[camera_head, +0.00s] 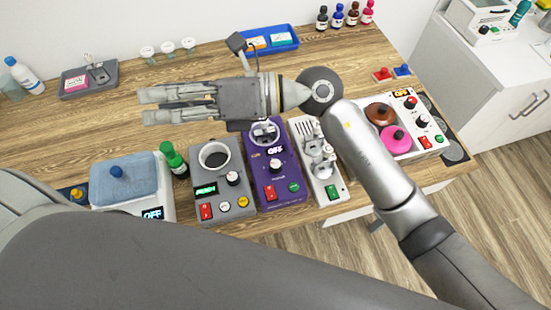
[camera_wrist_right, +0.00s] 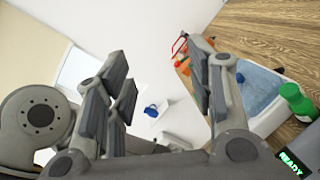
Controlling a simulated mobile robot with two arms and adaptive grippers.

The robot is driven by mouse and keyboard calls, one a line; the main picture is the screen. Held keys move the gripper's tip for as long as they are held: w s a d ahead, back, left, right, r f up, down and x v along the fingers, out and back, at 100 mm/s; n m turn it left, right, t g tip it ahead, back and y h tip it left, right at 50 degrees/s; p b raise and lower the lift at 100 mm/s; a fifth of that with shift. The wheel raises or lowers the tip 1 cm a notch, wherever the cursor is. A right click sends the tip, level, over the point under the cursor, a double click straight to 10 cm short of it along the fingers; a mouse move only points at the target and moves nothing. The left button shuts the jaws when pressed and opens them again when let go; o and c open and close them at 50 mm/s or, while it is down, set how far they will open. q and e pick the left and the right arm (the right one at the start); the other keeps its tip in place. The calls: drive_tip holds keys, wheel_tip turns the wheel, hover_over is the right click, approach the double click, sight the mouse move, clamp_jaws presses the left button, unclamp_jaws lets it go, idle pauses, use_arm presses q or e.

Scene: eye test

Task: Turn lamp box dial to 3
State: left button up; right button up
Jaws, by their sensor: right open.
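No box here can be surely told as the lamp box. A grey box (camera_head: 236,202) with a round dark well and a lit green display has a dial (camera_head: 233,178). A purple box (camera_head: 266,186) with a display reading OFF has a dial (camera_head: 275,165). A white box (camera_head: 307,140) with metal fittings and a green switch stands to its right, partly hidden by my right arm. My right gripper (camera_head: 150,107) is open and empty, above the table behind these boxes, pointing left. Its spread fingers also show in the wrist view (camera_wrist_right: 158,55). My left gripper is not in view.
A blue-lidded box (camera_head: 130,183) and a green bottle (camera_head: 174,160) stand left of the grey box. A white panel (camera_head: 428,143) with dials and pink and brown knobs is at right. A grey tray (camera_head: 75,82), blue tray (camera_head: 284,36) and small bottles (camera_head: 337,16) line the back.

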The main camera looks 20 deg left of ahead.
wheel_tip(320, 180, down, 8)
drive_tip(key=n+h, duration=0.3)
drive_tip(key=h, duration=0.3)
drive_tip(key=n+t+h, duration=0.1)
drive_tip(key=t+h, duration=0.5)
drive_tip(key=h, duration=0.5)
approach(275, 163)
drive_tip(key=f+p, duration=0.1)
drive_tip(key=f, duration=0.1)
drive_tip(key=f+p, duration=0.1)
drive_tip(key=f, duration=0.2)
drive_tip(key=f+p, duration=0.1)
drive_tip(key=f, duration=0.1)
drive_tip(key=shift+s+d+f+p, duration=0.2)
drive_tip(key=shift+s+p, duration=0.1)
drive_tip(key=shift+p, duration=0.1)
drive_tip(key=shift+f, duration=0.8)
drive_tip(key=c, duration=1)
drive_tip(key=shift+c, duration=0.2)
